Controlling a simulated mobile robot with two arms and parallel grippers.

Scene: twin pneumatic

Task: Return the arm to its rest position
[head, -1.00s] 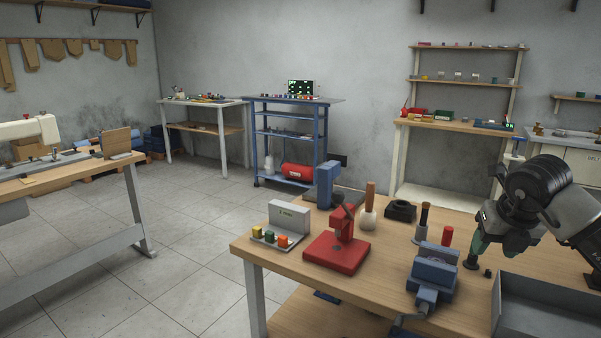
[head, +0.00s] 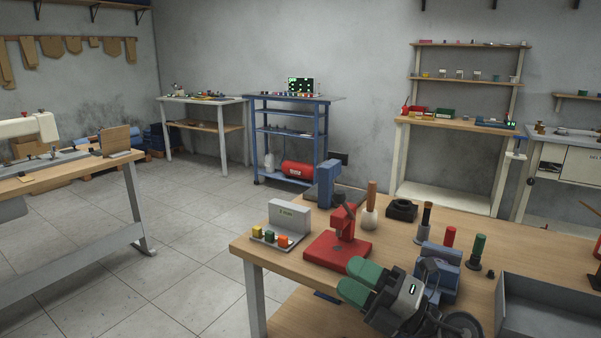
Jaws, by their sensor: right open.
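My right gripper (head: 357,281) shows at the front of the wooden workbench (head: 400,232). Its two green-padded fingers are apart and point to the left, with nothing between them. It is in front of the blue vise (head: 440,268) and hides part of it; contact cannot be told. The red press (head: 338,243) stands just beyond the fingertips. My left gripper is not in view.
A green-handled tool (head: 478,248) stands upright near the grey tray (head: 548,300) at the right. A grey stand with coloured pieces (head: 285,222) is at the bench's left. A black block (head: 401,210) and a wooden-handled tool (head: 370,205) stand farther back.

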